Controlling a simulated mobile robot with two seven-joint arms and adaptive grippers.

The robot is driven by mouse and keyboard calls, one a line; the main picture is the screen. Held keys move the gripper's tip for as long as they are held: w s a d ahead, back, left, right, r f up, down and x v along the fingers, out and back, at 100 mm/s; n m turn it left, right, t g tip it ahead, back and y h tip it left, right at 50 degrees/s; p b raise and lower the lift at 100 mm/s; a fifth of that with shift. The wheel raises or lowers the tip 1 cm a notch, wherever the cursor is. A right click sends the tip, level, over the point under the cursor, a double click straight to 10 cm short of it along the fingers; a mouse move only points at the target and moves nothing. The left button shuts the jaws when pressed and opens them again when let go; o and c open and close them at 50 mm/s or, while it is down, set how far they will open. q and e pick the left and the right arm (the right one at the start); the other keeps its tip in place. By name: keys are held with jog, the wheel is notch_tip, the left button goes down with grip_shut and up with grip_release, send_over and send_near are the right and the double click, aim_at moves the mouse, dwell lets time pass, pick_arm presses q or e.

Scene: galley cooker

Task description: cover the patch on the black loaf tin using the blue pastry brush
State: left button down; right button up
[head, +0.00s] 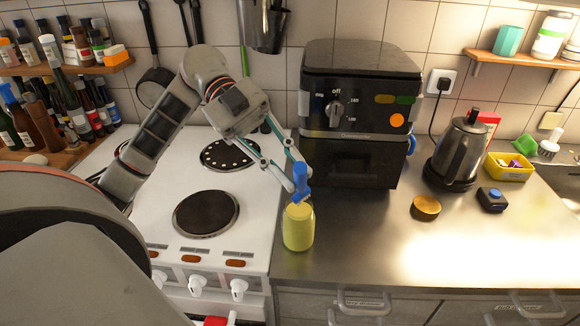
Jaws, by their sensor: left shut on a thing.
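My left gripper (297,180) is shut on the blue pastry brush (301,188), which it holds upright at the mouth of a jar of yellow contents (298,228). The lower end of the brush is hidden at or in the jar's mouth; I cannot tell how deep it reaches. The jar stands on the steel counter at the cooker's right edge. I cannot make out a black loaf tin or its patch in this view. My right gripper is not in view.
A black oven-like appliance (348,115) stands behind the jar. The white cooker (165,215) with dark hotplates lies to the left. A kettle (459,150), yellow tub (508,174), round brown object (425,208) and small black box (492,199) stand right. The counter's front middle (370,250) is clear.

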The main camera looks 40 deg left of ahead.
pick_arm(q)
jog(key=shift+f, duration=0.45)
dwell(0.3)
dwell(0.8)
dwell(0.4)
notch_tip(320, 180, up, 7)
jog(key=p, duration=0.5)
jog(key=shift+p, duration=0.3)
dwell(0.7)
